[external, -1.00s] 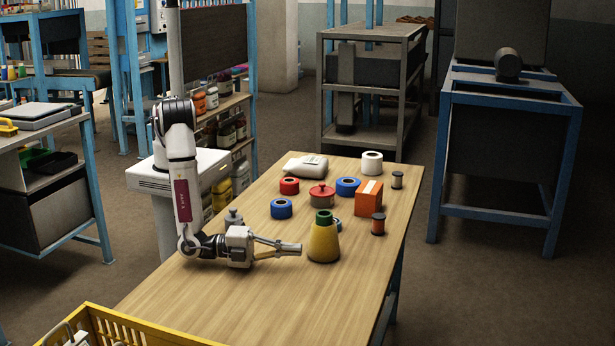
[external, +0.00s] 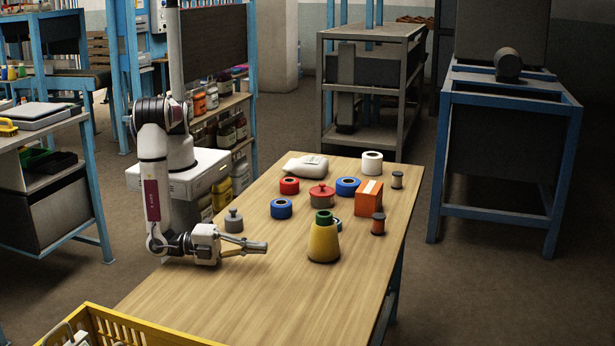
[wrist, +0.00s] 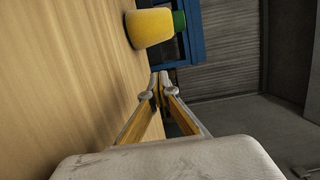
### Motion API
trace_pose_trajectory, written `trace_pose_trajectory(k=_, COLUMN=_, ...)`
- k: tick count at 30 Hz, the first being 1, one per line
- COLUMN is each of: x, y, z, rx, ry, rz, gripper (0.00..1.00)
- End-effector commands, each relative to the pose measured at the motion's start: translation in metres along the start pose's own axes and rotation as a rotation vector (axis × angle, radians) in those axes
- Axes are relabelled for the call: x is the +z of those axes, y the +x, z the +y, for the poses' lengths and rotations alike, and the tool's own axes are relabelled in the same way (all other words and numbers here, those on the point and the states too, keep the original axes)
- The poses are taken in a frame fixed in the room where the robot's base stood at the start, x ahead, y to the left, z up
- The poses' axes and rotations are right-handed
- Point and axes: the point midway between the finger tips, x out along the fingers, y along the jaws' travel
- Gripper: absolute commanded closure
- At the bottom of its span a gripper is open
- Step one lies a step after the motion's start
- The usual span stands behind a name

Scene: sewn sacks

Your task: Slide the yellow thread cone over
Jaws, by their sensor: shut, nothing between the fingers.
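The yellow thread cone (external: 323,242) with a green top stands upright on the wooden table (external: 250,300), near its right side. It also shows in the wrist view (wrist: 152,27), lying sideways in that picture. My gripper (external: 265,247) is low over the table, to the left of the cone, with a clear gap between them. Its fingers are shut with nothing between them, and their tips show in the wrist view (wrist: 158,82).
Behind the cone stand an orange box (external: 368,198), a red lidded pot (external: 321,195), a dark spool with an orange band (external: 378,224) and several tape rolls. A grey lidded pot (external: 234,222) is behind my gripper. A yellow crate (external: 125,325) is at the front left. The table front is clear.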

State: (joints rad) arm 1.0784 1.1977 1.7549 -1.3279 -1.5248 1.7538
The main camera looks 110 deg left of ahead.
Motion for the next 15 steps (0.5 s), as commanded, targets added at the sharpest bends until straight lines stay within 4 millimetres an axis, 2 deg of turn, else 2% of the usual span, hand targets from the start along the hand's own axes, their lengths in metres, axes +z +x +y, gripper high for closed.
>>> trace_pose_trajectory(k=4, x=0.0, y=0.0001, z=-0.0001, rx=0.0, ry=0.0, rz=0.0, gripper=1.0)
trace_pose_trajectory(k=5, x=0.0, y=0.0001, z=-0.0001, rx=0.0, ry=0.0, rz=0.0, gripper=0.97)
trace_pose_trajectory(k=10, x=0.0003, y=0.0008, z=-0.0005, rx=-0.001, ry=-0.005, rz=0.0, gripper=0.53)
trace_pose_trajectory(k=11, x=0.0005, y=0.0011, z=-0.0006, rx=-0.001, ry=-0.008, rz=0.001, gripper=0.49)
trace_pose_trajectory(k=15, x=0.0017, y=0.0036, z=-0.0022, rx=-0.002, ry=-0.031, rz=0.004, gripper=0.49)
